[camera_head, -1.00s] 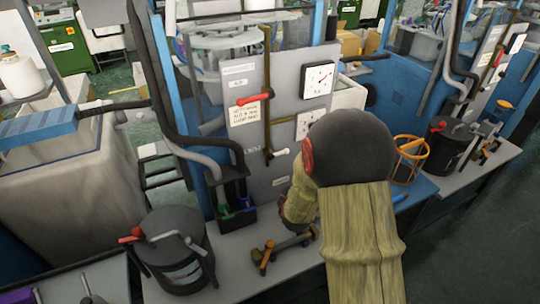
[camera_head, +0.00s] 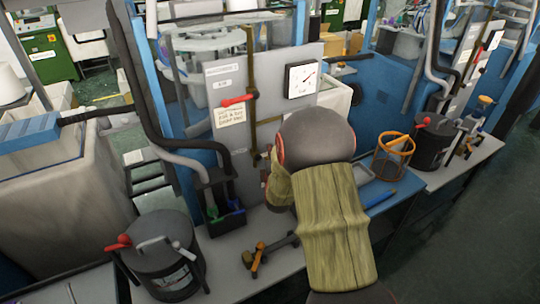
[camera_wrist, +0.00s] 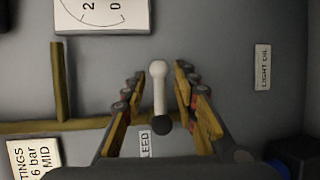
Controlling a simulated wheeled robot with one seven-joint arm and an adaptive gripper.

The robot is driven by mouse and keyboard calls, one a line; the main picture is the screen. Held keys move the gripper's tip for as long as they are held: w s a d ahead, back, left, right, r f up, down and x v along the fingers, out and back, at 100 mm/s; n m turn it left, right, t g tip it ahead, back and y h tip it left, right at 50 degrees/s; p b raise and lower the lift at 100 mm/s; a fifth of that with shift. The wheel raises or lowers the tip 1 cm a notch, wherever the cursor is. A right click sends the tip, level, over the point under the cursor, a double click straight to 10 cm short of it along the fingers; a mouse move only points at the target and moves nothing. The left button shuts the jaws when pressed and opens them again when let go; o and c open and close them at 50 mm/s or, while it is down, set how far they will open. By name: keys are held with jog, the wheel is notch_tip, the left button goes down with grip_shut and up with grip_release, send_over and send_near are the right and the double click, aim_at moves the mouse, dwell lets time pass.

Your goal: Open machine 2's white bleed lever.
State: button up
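The white bleed lever (camera_wrist: 159,92) is in the wrist view, with a pale round knob at the top and a dark pivot at the bottom. A partly hidden label (camera_wrist: 144,143) reading "LEED" is beside the pivot. My gripper (camera_wrist: 160,82) is open, with one finger on each side of the lever. A gap shows between the lever and both fingers. In the head view the lever is hidden behind my arm, in front of the grey machine panel (camera_head: 228,150). My fingertips are not clear there.
A red lever (camera_head: 238,100) and a dial gauge (camera_head: 302,79) are higher on the panel. A "LIGHT OIL" label (camera_wrist: 263,67) is at right in the wrist view.

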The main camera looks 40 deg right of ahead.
jog(key=shift+w+d, duration=0.3)
jog(key=shift+w, duration=0.1)
grip_shut()
dwell(0.7)
